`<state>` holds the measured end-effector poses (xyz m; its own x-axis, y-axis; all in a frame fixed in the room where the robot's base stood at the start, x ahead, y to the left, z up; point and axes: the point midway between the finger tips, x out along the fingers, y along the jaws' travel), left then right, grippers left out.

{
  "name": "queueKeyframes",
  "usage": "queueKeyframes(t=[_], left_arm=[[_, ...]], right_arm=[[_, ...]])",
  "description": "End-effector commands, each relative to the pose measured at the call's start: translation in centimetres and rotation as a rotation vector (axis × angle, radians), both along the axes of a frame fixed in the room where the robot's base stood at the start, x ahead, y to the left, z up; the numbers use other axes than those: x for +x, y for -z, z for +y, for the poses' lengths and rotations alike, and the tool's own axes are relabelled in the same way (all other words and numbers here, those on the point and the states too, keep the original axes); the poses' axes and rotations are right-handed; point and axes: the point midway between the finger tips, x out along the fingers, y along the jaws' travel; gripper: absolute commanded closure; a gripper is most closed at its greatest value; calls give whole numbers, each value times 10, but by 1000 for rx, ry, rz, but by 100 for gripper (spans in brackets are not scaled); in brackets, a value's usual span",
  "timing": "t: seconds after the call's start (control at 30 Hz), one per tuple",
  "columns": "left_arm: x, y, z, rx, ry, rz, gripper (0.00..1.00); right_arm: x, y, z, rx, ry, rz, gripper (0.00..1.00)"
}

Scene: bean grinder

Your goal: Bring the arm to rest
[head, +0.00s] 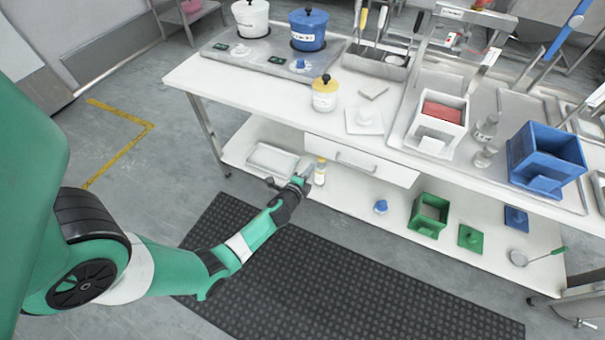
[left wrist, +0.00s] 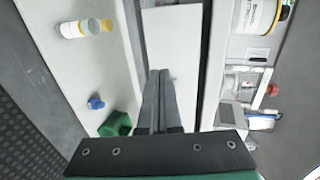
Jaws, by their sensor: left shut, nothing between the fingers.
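My left arm reaches in from the left in the head view, over the black floor mat. Its gripper (head: 305,178) is in front of the table's lower shelf, below and left of the white drawer (head: 360,160). In the left wrist view the two fingers (left wrist: 160,80) lie together, shut and empty, in front of the white drawer front (left wrist: 172,40). My right gripper is not in view.
The lower shelf (head: 345,195) also holds a metal tray (head: 272,160), a blue knob (head: 381,206), a green box (head: 429,214) and a ladle (head: 535,257). The tabletop bears pots, a yellow-lidded jar (head: 325,94) and a blue box (head: 545,160).

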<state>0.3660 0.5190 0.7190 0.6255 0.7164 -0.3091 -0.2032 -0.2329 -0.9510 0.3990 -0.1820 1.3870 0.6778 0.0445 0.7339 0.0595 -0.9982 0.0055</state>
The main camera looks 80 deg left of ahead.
Motion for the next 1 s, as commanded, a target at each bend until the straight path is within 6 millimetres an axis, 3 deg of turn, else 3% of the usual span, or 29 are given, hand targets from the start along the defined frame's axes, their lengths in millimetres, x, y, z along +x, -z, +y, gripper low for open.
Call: queueKeyframes(t=[0.03, 0.27, 0.77, 0.87, 0.97, 1.0], left_arm=[[-9, -9, -10, 0, 1, 0, 100], [-31, -17, -36, 1, 0, -1, 100], [-33, -19, -41, 2, 5, -1, 100], [-15, -32, -48, 13, 40, -20, 100], [26, -71, -56, 48, 98, -84, 100], [46, -94, -61, 69, 124, -126, 100]], right_arm=[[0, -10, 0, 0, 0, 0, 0], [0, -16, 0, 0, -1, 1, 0], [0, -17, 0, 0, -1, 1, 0], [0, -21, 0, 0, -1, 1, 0], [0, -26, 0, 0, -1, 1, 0], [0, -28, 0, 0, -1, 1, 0]])
